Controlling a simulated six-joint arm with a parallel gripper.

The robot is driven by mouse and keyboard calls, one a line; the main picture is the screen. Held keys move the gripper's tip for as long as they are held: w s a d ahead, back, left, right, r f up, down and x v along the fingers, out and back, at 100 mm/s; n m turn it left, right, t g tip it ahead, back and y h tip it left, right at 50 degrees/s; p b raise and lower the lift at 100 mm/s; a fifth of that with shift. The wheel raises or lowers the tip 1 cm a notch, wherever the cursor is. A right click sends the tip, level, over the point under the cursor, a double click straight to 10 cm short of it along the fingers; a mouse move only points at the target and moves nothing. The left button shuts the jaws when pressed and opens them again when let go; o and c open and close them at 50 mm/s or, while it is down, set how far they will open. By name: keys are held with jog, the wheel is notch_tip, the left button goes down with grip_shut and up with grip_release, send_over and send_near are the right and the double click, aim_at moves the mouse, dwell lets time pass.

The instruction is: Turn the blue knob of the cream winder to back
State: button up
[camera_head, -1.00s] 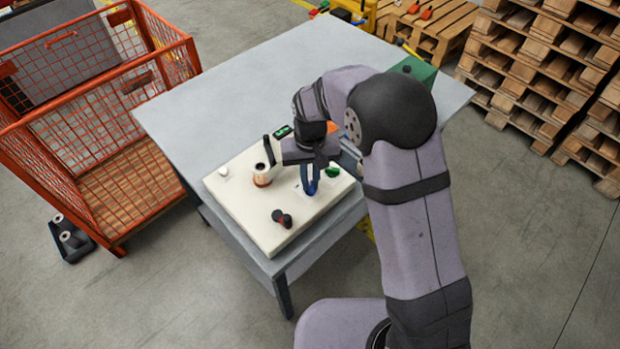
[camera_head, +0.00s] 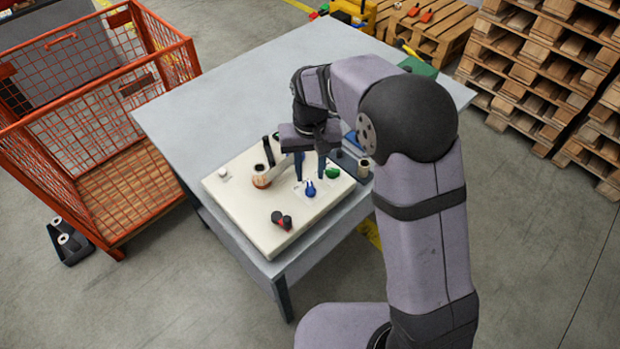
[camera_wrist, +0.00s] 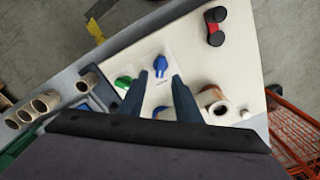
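The cream winder (camera_head: 238,208) lies on the grey table, and its panel also shows in the wrist view (camera_wrist: 190,50). A blue knob (camera_head: 310,188) stands on its right part, clear of my fingers; it also shows in the wrist view (camera_wrist: 160,63).
A green knob (camera_head: 332,172) sits right of the blue one. A copper-coloured roll (camera_head: 262,181) and a black lever (camera_head: 268,150) stand left of my gripper. A red and black part (camera_head: 281,220) is at the front. Cardboard cores (camera_wrist: 40,103) stand beside the winder.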

jog(key=shift+r, duration=1.55)
jog(key=shift+w+a+n, duration=0.1)
jog(key=shift+w+n, duration=0.2)
jog(key=shift+w, duration=0.05)
jog(key=n, duration=0.1)
send_over(315, 202)
notch_tip(315, 202, down, 5)
jog(key=shift+f, duration=0.1)
jog(key=s+d+f+m+g, duration=0.1)
jog(key=s+d, duration=0.5)
jog(key=s, duration=0.3)
jog(key=s+d+g, duration=0.1)
jog(key=s+d, duration=0.4)
jog(key=s, duration=0.3)
jog(key=shift+w+d+r+m+t, duration=0.25)
jog(key=shift+d+r+m+t, duration=0.3)
jog(key=shift+d+r, duration=0.35)
jog(key=shift+w+d+r+m+t, duration=0.25)
jog(key=shift+d+r+m+t, duration=0.3)
jog(key=shift+d, duration=0.5)
